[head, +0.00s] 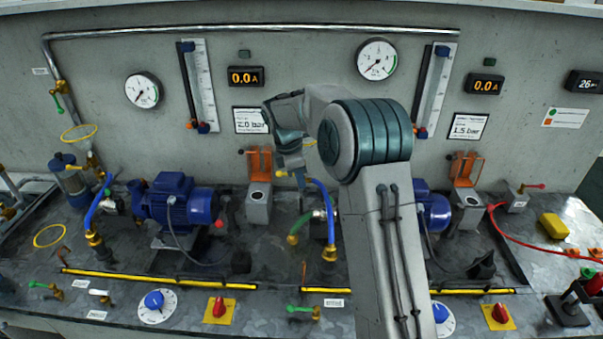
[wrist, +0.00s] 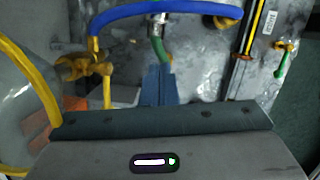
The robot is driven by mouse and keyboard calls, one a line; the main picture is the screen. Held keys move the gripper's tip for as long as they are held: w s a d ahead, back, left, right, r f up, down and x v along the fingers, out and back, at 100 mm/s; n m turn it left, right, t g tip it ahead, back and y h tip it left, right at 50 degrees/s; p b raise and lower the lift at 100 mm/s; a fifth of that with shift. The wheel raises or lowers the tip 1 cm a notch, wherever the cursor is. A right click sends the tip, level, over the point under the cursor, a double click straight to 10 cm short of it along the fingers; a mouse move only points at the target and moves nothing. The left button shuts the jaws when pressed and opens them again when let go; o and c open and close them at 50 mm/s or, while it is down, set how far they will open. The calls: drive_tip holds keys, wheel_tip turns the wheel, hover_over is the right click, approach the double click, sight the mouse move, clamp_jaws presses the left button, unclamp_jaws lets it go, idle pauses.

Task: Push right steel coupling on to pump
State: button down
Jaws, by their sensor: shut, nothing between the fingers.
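A small steel coupling (head: 319,213) shows in the head view beside a blue hose, left of the right blue pump (head: 436,212). My gripper (head: 301,190) points down just behind and left of the coupling. Its fingers (wrist: 157,72) are together and empty, their tips close to the green hose. I cannot tell whether they touch it. My arm hides much of the right pump.
A blue hose (head: 326,205) with a brass fitting (head: 329,253) stands close to the coupling. A yellow pipe (wrist: 30,75) and a brass valve (wrist: 85,67) are at left in the wrist view. The left blue pump (head: 178,203) stands apart. A black-and-yellow strip (head: 150,279) runs along the front.

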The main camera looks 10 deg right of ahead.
sight(329, 210)
drive_tip(key=d+f+p, duration=0.1)
drive_tip(key=d+f, duration=0.4)
drive_tip(key=f, duration=0.1)
drive_tip(key=shift+d+f+p, duration=0.15)
drive_tip(key=shift+f+p, duration=0.1)
drive_tip(key=shift+p, duration=0.1)
